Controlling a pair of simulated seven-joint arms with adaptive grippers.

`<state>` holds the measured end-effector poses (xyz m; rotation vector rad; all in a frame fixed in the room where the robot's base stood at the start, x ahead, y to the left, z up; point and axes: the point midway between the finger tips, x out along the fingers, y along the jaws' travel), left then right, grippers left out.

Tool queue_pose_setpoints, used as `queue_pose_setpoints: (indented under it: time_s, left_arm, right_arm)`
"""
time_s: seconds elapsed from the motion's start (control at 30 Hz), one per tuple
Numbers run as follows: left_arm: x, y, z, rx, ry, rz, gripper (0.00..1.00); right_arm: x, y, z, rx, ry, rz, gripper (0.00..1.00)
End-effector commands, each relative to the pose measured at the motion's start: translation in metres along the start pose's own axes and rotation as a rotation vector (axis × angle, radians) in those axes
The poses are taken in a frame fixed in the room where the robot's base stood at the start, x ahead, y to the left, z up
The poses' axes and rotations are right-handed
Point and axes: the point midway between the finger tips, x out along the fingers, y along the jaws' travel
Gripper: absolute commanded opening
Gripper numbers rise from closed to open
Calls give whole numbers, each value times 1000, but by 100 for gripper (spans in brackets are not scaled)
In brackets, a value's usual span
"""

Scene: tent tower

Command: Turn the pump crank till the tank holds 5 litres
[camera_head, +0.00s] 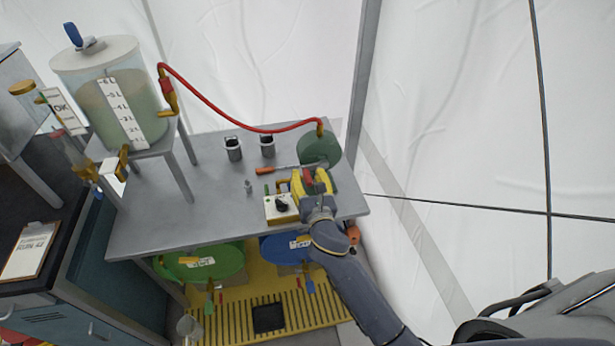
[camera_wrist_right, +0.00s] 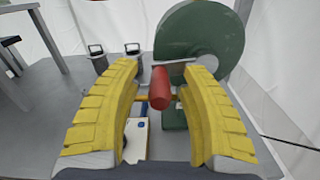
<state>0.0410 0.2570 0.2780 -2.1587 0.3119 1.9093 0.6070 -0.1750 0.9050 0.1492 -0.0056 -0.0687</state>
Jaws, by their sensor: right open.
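The pump (camera_head: 319,147) has a round dark green body at the right end of the grey table, and it fills the upper right of the wrist view (camera_wrist_right: 200,45). Its red crank handle (camera_wrist_right: 160,88) points toward my right gripper (camera_head: 312,182). The gripper's yellow fingers are open, one on each side of the handle, with gaps visible. The clear tank (camera_head: 150,112) stands on a raised stand at the left. Its greenish liquid reaches the upper marks of the white litre scale (camera_head: 122,112); I cannot read the exact level. My left gripper is out of view.
A red hose (camera_head: 215,112) runs from the tank to the pump. A white switch box (camera_head: 281,209) sits beside my right gripper. Two small grey canisters (camera_head: 233,149) stand behind. Green (camera_head: 210,262) and blue (camera_head: 283,249) containers are under the table. The table's front middle is clear.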

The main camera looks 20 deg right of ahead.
Motion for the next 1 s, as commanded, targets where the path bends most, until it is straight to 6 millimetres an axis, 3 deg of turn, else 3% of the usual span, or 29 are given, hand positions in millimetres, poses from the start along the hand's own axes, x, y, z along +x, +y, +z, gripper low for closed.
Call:
queue_pose_setpoints:
  time_s: [0.2,0.57,1.0]
  left_arm:
    - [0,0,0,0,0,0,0]
    - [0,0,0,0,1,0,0]
    - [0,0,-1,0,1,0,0]
  right_arm:
    - [0,0,0,0,0,0,42]
    - [0,0,0,0,0,0,0]
    - [0,0,0,0,0,0,0]
